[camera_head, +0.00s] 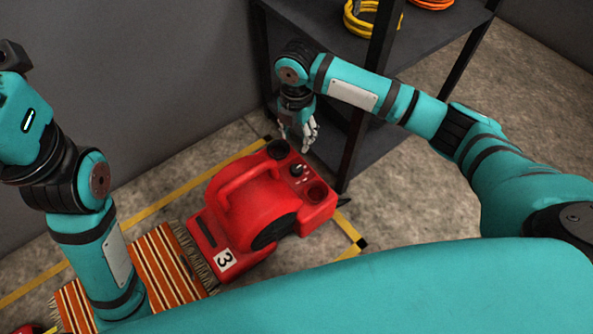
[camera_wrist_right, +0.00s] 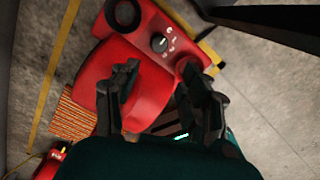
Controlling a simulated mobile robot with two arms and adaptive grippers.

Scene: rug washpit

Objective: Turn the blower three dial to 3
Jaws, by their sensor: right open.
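The red blower (camera_head: 255,200) with a "3" label (camera_head: 224,260) stands on the floor. Its black dial (camera_head: 297,169) is on the end panel, between two round dark-rimmed openings. The dial also shows in the right wrist view (camera_wrist_right: 158,43), with small white marks beside it; I cannot read its setting. My right gripper (camera_head: 308,135) is above and behind the panel in the head view. In the right wrist view its two fingers (camera_wrist_right: 160,75) are apart and empty, with the dial beyond and between them, not touched. My left arm shows at the left; its gripper is out of view.
A dark shelf (camera_head: 430,65) with yellow (camera_head: 360,18) and orange coils stands close behind my right arm; its post is beside the blower. A striped rug (camera_head: 160,265) lies next to the blower. Yellow tape marks the floor. Another red object (camera_wrist_right: 50,160) is at lower left.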

